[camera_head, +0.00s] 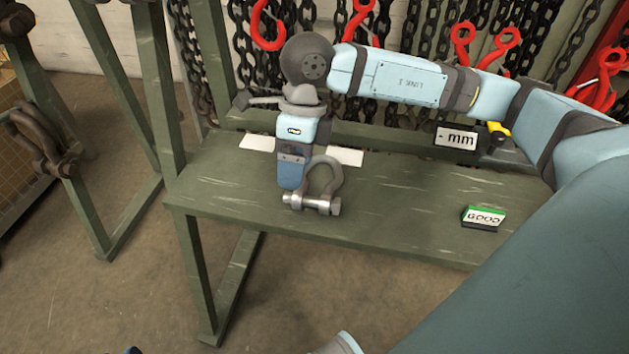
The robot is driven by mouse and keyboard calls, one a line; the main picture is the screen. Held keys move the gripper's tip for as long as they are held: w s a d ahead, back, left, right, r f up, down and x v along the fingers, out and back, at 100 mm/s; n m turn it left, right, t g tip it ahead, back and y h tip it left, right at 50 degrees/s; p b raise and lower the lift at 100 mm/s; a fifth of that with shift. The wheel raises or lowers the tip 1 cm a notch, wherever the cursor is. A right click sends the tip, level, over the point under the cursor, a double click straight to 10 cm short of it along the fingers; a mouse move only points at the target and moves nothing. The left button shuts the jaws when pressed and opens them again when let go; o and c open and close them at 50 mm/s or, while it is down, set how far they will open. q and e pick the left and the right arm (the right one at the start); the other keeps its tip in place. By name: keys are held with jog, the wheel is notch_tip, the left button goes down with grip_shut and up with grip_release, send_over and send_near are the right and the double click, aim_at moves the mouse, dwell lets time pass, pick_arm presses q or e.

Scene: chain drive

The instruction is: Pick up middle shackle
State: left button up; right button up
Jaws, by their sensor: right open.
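A grey bow shackle (325,178) with a bolt pin across its lower end is on the green bench, near its front left. My right gripper (291,180) points down at the shackle's left side, overlapping the left end of the pin. Its jaws are open, but the gap between the fingers is hidden from this angle. I cannot tell whether the fingers touch the shackle. No other shackle shows on the bench; my gripper may hide part of the bench top. My left gripper is not in view.
The green bench (400,205) is mostly clear. A "GOOD" block (483,217) stands at right and an "mm" sign (456,138) at the back. White plates (345,156) lie behind the gripper. Chains and red hooks (270,25) hang behind. Dark shackles (40,140) hang at far left.

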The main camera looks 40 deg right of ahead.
jog(key=w+d+t+h+b, duration=0.1)
jog(key=w+d+h, duration=0.15)
jog(key=d, duration=0.25)
jog(key=b, duration=0.2)
send_over(312, 195)
jog(key=shift+m, duration=0.3)
jog(key=f, duration=0.8)
jog(key=shift+w+d, duration=0.1)
jog(key=shift+d, duration=0.1)
jog(key=shift+f, duration=0.65)
jog(key=f+b, duration=0.1)
jog(key=f, duration=0.3)
jog(key=shift+a+f+b, duration=0.2)
jog(key=shift+f+b, duration=0.05)
jog(key=shift+b, duration=0.15)
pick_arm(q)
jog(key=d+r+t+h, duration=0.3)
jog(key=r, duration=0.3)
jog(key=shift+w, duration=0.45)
pick_arm(e)
jog(key=shift+r, duration=0.1)
grip_shut()
